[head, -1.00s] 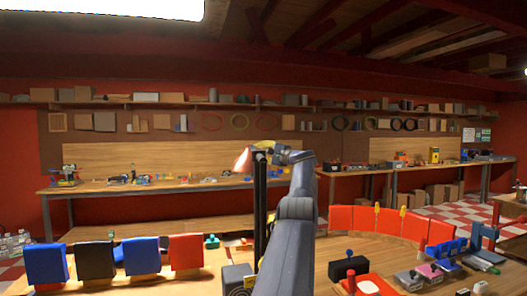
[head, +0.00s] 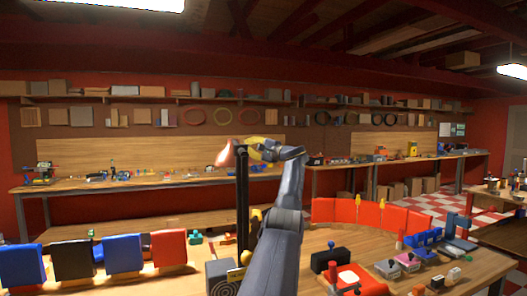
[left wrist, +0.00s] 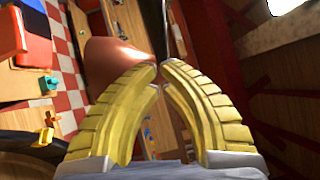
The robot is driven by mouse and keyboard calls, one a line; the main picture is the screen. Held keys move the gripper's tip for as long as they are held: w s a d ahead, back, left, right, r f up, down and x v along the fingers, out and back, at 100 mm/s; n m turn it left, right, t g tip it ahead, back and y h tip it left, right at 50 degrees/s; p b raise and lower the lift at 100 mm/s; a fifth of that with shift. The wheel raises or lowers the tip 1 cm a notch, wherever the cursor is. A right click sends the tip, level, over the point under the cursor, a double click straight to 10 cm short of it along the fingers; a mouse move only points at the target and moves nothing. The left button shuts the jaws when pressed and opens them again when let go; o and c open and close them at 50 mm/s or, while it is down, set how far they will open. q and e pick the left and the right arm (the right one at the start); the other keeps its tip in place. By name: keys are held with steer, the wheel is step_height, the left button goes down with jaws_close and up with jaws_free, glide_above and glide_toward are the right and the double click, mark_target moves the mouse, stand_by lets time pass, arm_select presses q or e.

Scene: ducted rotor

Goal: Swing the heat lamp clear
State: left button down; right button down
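The heat lamp has a copper bell-shaped shade (head: 224,154) at the top of a black post (head: 242,200). In the left wrist view the shade (left wrist: 108,65) is large, just left of the fingertips, with a bright patch at its edge. My left gripper (head: 248,147) is at the post's top, right of the shade. Its yellow fingers (left wrist: 160,70) curve together until the tips nearly meet. A thin dark rod (left wrist: 163,25) runs down to the tips; whether they touch or pinch it is unclear. My right gripper is not in view.
A grey box (head: 222,278) stands at the post's foot. Blue, black and red panels (head: 123,254) stand at left on the bench; a curved red screen (head: 370,213) and a black box (head: 330,259) stand at right. Open air surrounds the lamp.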

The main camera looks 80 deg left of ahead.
arm_select(q)
steer(key=c, duration=2.1)
jaws_free()
steer(key=v, duration=0.7)
steer(key=shift+w+d+f, duration=0.1)
steer(key=shift+w+d, duration=0.1)
steer(key=shift+d, duration=0.15)
jaws_close()
steer(key=shift+w+d+r+n+t+h, duration=0.95)
steer(key=shift+w+r+n+t, duration=0.55)
steer(key=shift+r, duration=1.2)
steer(key=x, duration=0.9)
steer(key=shift+s+a, duration=0.15)
steer(key=shift+s, duration=0.25)
steer(key=shift+s+f, duration=0.15)
steer(key=shift+s, duration=0.65)
steer(key=shift+s+f, duration=0.15)
steer(key=shift+s, duration=0.6)
steer(key=shift+s, duration=0.15)
